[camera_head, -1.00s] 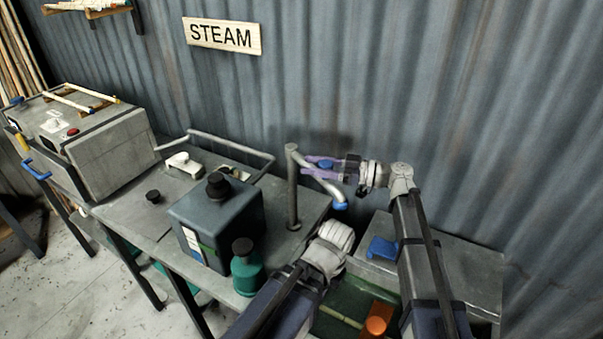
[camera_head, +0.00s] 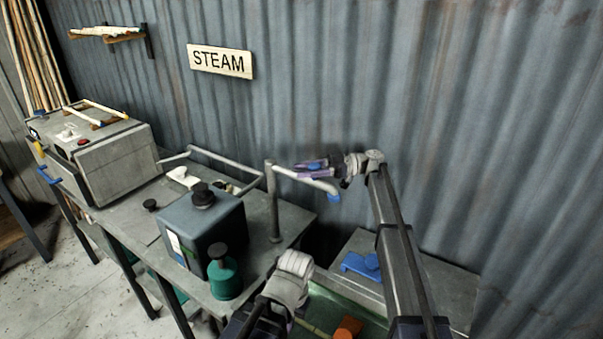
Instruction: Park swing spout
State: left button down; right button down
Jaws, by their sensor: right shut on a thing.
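The swing spout is a grey pipe (camera_head: 300,178) on an upright post (camera_head: 274,210) at the bench's right end. Its arm reaches right from the post top and ends in a blue tip (camera_head: 334,197). My right gripper (camera_head: 308,167), with purple fingers, is just behind the spout arm near the wall. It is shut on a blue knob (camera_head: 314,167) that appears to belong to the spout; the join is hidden. My left arm's pale wrist (camera_head: 293,278) is low in the middle, in front of the bench; its fingers are not clear.
A dark blue-grey tank (camera_head: 205,232) and a green bottle (camera_head: 224,275) stand on the bench left of the post. A grey steam box (camera_head: 115,165) is farther left. Below right are a green-lined trough with an orange block (camera_head: 347,329) and a blue fitting (camera_head: 358,265). The corrugated wall is close behind.

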jog(key=shift+w, duration=0.15)
jog(key=shift+c, duration=2)
grip_release()
jog(key=shift+d, duration=0.1)
jog(key=shift+o, duration=0.3)
jog(key=v, duration=0.7)
jog(key=shift+d, duration=0.35)
